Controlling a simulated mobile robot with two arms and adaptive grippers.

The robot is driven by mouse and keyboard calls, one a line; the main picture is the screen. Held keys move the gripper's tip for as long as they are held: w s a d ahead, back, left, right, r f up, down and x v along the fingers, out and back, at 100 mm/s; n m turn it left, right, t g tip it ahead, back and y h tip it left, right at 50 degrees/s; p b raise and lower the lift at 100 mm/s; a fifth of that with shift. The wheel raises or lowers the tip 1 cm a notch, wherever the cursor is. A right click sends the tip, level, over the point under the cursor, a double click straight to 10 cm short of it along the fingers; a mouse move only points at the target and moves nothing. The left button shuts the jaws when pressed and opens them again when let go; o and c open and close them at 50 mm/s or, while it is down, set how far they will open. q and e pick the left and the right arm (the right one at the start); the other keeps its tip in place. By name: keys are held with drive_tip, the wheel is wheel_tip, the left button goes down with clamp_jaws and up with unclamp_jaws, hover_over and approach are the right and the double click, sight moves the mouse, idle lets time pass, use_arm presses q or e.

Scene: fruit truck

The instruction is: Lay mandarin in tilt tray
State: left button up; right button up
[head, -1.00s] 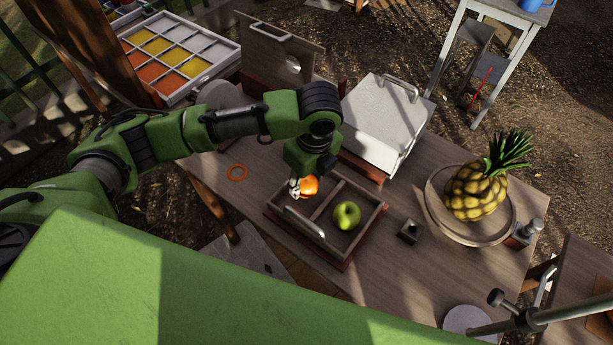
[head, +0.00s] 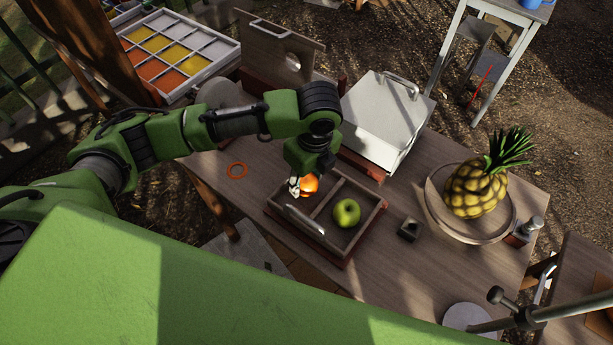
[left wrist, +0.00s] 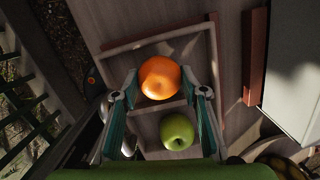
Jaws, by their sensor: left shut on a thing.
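The mandarin (head: 310,184) is orange and round. My left gripper (head: 303,186) is shut on it and holds it at the tray's left compartment. In the left wrist view the mandarin (left wrist: 160,78) sits between the two fingertips of my left gripper (left wrist: 160,90). The wooden tray (head: 373,222) has a divider and a metal handle; whether the mandarin touches its floor I cannot tell. A green apple (head: 347,212) lies in the right compartment; it also shows in the left wrist view (left wrist: 177,131). My right gripper is not in view.
A white lidded box (head: 385,115) stands behind the tray. A pineapple (head: 476,190) on a round board stands at the right. A small dark block (head: 410,229) lies right of the tray. Some tabletop in front of the pineapple is clear.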

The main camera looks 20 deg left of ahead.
use_arm(q)
drive_tip(key=shift+f, duration=0.55)
drive_tip(key=shift+f, duration=0.2)
idle(1.1)
drive_tip(key=o, duration=1.3)
drive_tip(key=shift+r+p, duration=0.8)
drive_tip(key=shift+p, duration=0.1)
wheel_tip(320, 180, up, 7)
drive_tip(key=p, duration=0.8)
drive_tip(key=shift+r, duration=0.1)
